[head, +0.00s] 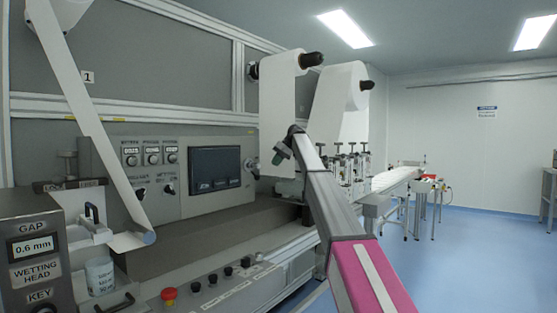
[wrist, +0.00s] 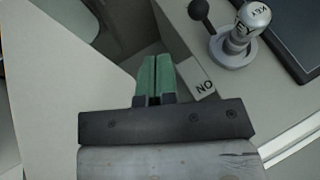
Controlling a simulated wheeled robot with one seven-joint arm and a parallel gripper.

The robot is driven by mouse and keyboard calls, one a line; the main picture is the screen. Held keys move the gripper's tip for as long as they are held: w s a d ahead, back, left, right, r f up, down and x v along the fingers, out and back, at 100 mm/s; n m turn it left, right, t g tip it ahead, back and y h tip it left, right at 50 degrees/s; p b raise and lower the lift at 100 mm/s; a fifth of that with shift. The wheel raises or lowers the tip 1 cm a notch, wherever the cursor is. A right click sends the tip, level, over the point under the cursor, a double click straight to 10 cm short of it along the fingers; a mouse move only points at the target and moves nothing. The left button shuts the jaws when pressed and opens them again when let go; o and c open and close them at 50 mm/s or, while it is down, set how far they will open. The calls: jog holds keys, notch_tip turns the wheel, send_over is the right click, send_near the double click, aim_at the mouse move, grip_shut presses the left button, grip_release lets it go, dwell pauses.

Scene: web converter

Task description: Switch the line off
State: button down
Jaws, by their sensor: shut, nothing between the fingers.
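In the wrist view a silver key switch with a round collar (wrist: 238,48) and the word KEY on its head stands on the light panel. A thin lever with a black ball end (wrist: 198,10) sticks out beside it. A white label (wrist: 196,78) by the switch reads ON, upside down in this view. In the head view the switch (head: 250,165) is small, right of the dark screen. My gripper (wrist: 157,62), with green fingers, is shut and empty, beside the label and left of the switch. It also shows in the head view (head: 279,157), in front of the machine.
The dark screen (head: 215,169) sits on the grey control panel. A red mushroom button (head: 169,294) and several black knobs are on the lower panel. A white web (head: 278,120) hangs behind my gripper. The blue floor (head: 465,255) at right looks clear.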

jog(key=s+a+f, duration=0.2)
jog(key=a+f, duration=0.3)
jog(key=a, duration=0.1)
jog(key=shift+s+f, duration=0.3)
jog(key=shift+s, duration=0.05)
jog(key=shift+a, duration=0.1)
